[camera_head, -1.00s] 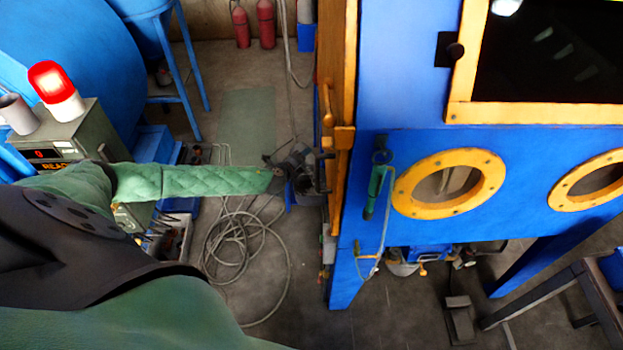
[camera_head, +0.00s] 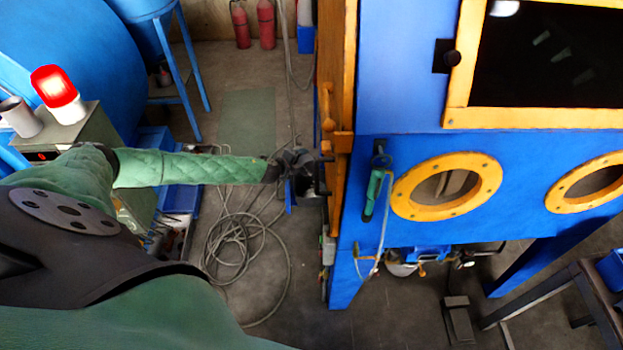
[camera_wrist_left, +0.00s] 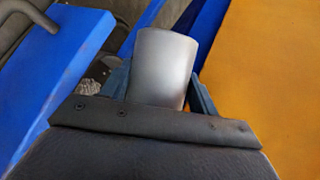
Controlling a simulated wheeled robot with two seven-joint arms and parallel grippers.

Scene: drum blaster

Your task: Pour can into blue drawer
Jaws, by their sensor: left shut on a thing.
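My left gripper (camera_head: 312,178) is at the end of the green-sleeved arm, beside the orange door edge of the blue blasting cabinet. It is small and dark in the head view. In the left wrist view a smooth grey can (camera_wrist_left: 162,65) stands between the gripper's fingers (camera_wrist_left: 158,90), which are shut on it. The can's contents are not visible. A blue panel or drawer (camera_wrist_left: 60,75) with a dark bar handle lies left of the can in that view; I cannot tell whether it is the blue drawer. My right gripper is not in view.
The orange door (camera_head: 341,100) is close to the right of the gripper. Loose cables (camera_head: 240,245) lie on the floor below the arm. A grey box with a red lamp (camera_head: 54,88) and a grey cup (camera_head: 20,117) stands at left. Two red extinguishers (camera_head: 265,24) stand behind.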

